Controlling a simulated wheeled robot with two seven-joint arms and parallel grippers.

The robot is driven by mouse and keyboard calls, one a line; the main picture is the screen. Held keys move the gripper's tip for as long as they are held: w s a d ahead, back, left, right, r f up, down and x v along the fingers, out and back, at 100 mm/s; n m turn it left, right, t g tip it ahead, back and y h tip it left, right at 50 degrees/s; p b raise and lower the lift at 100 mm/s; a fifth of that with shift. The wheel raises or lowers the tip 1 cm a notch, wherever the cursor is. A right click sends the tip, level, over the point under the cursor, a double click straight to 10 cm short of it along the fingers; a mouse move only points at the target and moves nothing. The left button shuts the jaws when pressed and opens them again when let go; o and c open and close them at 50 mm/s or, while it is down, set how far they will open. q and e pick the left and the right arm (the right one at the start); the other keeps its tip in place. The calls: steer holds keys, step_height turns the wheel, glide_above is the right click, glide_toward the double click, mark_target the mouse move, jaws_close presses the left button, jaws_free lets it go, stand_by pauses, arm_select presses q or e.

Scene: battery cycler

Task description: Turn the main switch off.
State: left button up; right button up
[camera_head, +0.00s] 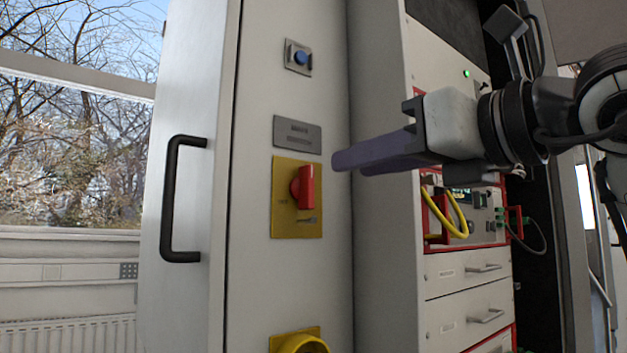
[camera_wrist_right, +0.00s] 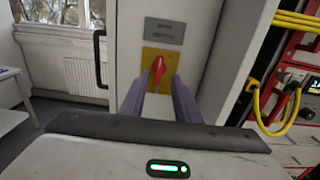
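The main switch is a red rotary handle (camera_head: 303,187) on a yellow plate (camera_head: 285,220), on the light grey cabinet front. The handle stands upright. In the right wrist view the red handle (camera_wrist_right: 158,68) shows upright, slightly tilted, beyond and between the fingertips. My right gripper (camera_head: 345,163) comes in from the right, its purple fingers pointing at the switch. In the right wrist view its two fingers (camera_wrist_right: 158,85) are spread apart with nothing between them. The fingertips are to the right of the handle in the head view and do not appear to touch it. My left gripper is not in view.
A blue button (camera_head: 300,57) and a grey label plate (camera_head: 297,134) sit above the switch. A yellow round part (camera_head: 300,344) is below. A black door handle (camera_head: 170,200) juts out at left. Yellow cables (camera_head: 445,215) hang on the rack at right.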

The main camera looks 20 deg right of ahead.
mark_target(312, 175)
steer(key=p+x, duration=0.1)
steer(key=x, duration=0.9)
steer(key=shift+p, duration=0.4)
jaws_close()
